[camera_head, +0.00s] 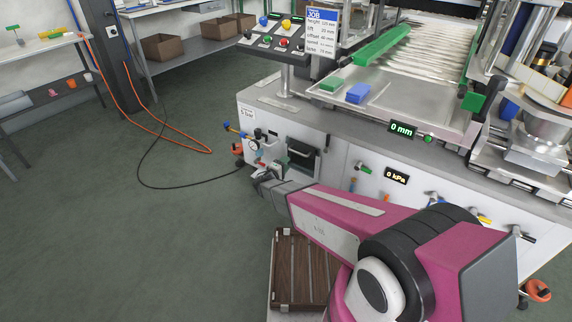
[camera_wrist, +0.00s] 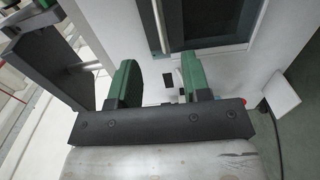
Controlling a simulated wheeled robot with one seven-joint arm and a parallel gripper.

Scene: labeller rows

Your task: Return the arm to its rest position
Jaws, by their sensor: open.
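My pink arm reaches from the lower right of the head view toward the front of the white machine cabinet (camera_head: 335,175). My gripper (camera_head: 262,172) is at the arm's far end, close to the cabinet's front left part. In the wrist view my gripper (camera_wrist: 160,80) shows two green fingers spread apart with nothing between them. A dark-framed opening or panel (camera_wrist: 205,25) of the cabinet lies just beyond the fingertips. I cannot tell whether the fingers touch the cabinet.
A gauge with valves (camera_head: 254,146) and a black handle or pocket (camera_head: 303,155) sit near my gripper. A blue block (camera_head: 357,93) lies on the machine top. A brown slatted box (camera_head: 300,270) is beside my arm. An orange hose (camera_head: 190,142) crosses the open floor at left.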

